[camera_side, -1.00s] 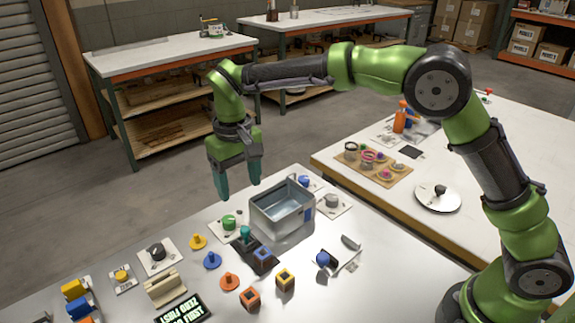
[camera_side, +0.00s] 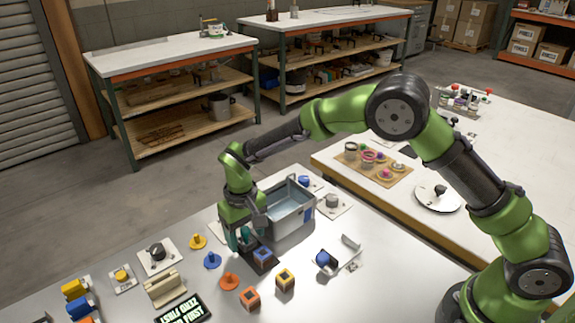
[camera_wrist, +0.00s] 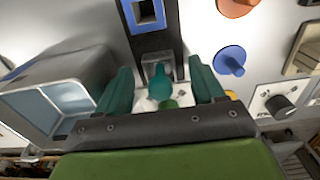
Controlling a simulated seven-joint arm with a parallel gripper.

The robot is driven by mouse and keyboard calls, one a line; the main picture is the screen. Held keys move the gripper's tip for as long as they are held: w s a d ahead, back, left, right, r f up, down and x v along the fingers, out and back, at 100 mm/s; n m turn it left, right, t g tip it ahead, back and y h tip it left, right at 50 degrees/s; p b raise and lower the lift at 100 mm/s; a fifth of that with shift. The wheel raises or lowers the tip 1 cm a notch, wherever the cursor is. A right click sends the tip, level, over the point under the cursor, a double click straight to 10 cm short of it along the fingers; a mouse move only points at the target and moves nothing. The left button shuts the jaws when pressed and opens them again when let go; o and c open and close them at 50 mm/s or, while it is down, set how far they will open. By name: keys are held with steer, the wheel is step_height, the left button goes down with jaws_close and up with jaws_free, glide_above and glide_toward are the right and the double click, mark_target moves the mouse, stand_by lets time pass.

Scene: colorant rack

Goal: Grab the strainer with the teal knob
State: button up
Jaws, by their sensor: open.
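The teal knob (camera_wrist: 160,84) stands upright between my gripper's fingers in the wrist view. It appears to belong to a dark strainer piece (camera_wrist: 172,45), whose full shape is hidden. A blue-framed cube (camera_wrist: 145,12) sits on or over the far end of the dark piece. My gripper (camera_wrist: 160,72) is open, with one teal finger on each side of the knob and visible gaps to both. In the side view my gripper (camera_side: 240,243) is low over the table, covering most of the knob.
A grey open bin (camera_side: 288,212) stands close beside my gripper. A blue knob (camera_side: 212,260), an orange knob (camera_side: 229,281) and a yellow knob (camera_side: 198,241) stand to the left and front. Orange (camera_side: 250,299) and yellow (camera_side: 285,280) cubes lie in front.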

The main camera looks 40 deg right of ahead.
steer(key=shift+f, duration=0.4)
steer(key=shift+c, duration=0.5)
